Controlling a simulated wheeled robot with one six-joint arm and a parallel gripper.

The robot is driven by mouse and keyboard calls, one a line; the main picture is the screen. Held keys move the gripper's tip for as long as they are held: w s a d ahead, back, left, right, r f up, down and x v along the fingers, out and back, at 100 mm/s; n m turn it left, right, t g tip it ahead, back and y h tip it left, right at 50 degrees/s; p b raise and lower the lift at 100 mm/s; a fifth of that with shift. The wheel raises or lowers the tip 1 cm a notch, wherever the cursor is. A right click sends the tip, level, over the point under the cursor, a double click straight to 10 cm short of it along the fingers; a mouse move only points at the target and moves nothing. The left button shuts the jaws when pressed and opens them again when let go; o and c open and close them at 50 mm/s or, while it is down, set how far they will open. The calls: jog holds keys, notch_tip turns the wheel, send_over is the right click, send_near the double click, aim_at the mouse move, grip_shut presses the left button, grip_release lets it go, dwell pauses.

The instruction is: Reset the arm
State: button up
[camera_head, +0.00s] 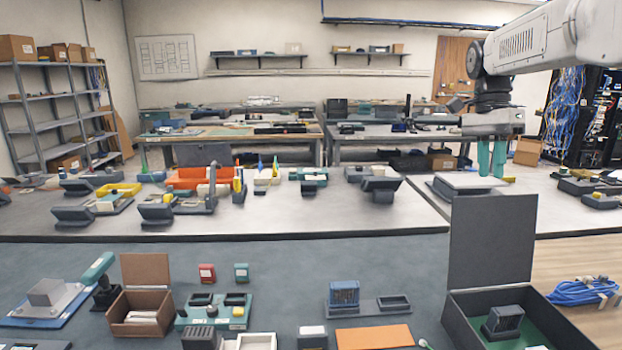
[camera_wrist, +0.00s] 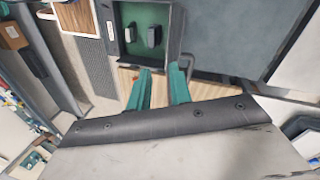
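My gripper (camera_head: 492,174) is raised at the upper right in the head view, at the end of my arm, which reaches in from the top right corner. Its two teal fingers point down, with a narrow gap between them. In the wrist view the gripper (camera_wrist: 161,74) shows the same gap, with nothing between the fingers. The open dark box (camera_head: 470,325) with a green floor lies below and nearer in the head view, its lid upright. A dark block (camera_head: 503,320) stands inside it. The box also shows beyond the fingertips in the wrist view (camera_wrist: 117,45).
A blue cable coil (camera_head: 582,291) lies right of the box. A brown box (camera_head: 143,300), a blue-front block (camera_head: 344,295) and an orange mat (camera_head: 375,337) are on the near bench. Benches with devices stand behind. The dark upright lid (camera_head: 492,240) rises below my gripper in the picture.

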jog(key=s+a+f+n+t, duration=0.1)
jog(key=s+a+f+n, duration=0.3)
jog(key=s, duration=0.6)
jog(key=s+a+f+n+t, duration=0.1)
jog(key=s+a+f+n, duration=0.2)
jog(key=s, duration=0.8)
jog(key=s+a+f+n+t, duration=0.2)
jog(key=s+a+f+n, duration=0.2)
jog(key=s, duration=0.6)
notch_tip(320, 180, down, 2)
jog(key=n, duration=0.3)
jog(key=shift+s+a, duration=0.3)
jog(key=shift+s, duration=0.1)
